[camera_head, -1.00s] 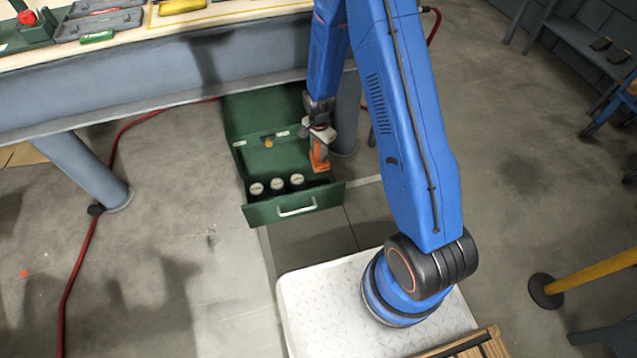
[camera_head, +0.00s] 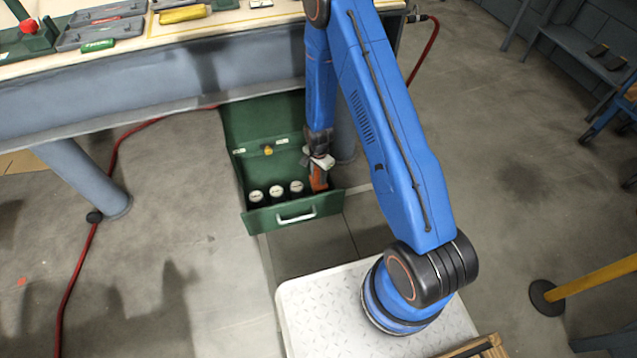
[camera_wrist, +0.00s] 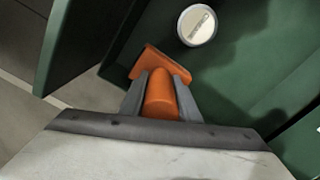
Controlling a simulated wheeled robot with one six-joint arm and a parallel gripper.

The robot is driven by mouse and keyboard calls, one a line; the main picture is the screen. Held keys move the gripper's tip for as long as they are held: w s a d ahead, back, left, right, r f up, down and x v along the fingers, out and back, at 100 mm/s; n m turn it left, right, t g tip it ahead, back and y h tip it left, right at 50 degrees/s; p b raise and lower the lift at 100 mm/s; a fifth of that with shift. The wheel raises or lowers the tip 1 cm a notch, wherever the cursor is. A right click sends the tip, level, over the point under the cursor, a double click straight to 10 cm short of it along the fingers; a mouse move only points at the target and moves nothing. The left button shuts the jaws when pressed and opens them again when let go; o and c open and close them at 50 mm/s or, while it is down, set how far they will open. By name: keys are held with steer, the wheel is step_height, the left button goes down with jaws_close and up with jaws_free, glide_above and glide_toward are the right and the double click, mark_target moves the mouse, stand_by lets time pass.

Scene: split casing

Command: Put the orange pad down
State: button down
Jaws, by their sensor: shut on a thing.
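The orange pad (camera_head: 319,181) is held upright at the right end of an open green box (camera_head: 252,222) under the bench. My gripper (camera_wrist: 160,92) is shut on the pad, with one grey finger on each side of its rounded orange part (camera_wrist: 160,98). A wider orange flange (camera_wrist: 158,63) shows beyond the fingertips. In the head view the pad's lower end is down inside the box, close to the front and right walls. I cannot tell whether it touches the box floor.
Three round white-topped pieces (camera_head: 276,191) stand in a row in the box, left of the pad; one white top (camera_wrist: 197,26) is close to it in the wrist view. A yellow piece (camera_head: 268,151) sits farther back. The bench (camera_head: 150,95) is above.

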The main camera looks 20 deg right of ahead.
steer(key=shift+f, duration=2.1)
steer(key=shift+f, duration=0.15)
steer(key=c, duration=1.3)
jaws_free()
steer(key=shift+c, duration=0.2)
step_height(320, 180, up, 13)
steer(key=shift+r, duration=0.1)
step_height(320, 180, up, 16)
steer(key=d+n+t, duration=0.1)
steer(key=d+n, duration=0.1)
steer(key=n, duration=0.1)
step_height(320, 180, up, 17)
steer(key=n+t, duration=0.1)
steer(key=n, duration=0.2)
glide_above(318, 182)
steer(key=s+d, duration=0.5)
steer(key=s, duration=0.2)
steer(key=s+d+r+n+t, duration=0.1)
steer(key=s+r+n, duration=0.1)
steer(key=s+r, duration=0.3)
steer(key=s+r+n+t, duration=0.1)
steer(key=s+r, duration=0.4)
steer(key=s, duration=0.6)
steer(key=s+d+r+n, duration=0.1)
steer(key=s+r+n, duration=0.2)
steer(key=s+r, duration=0.2)
steer(key=s, duration=0.3)
steer(key=shift+s+d+n+t, duration=0.3)
steer(key=shift+s+d+t, duration=0.05)
steer(key=shift+s+t, duration=0.05)
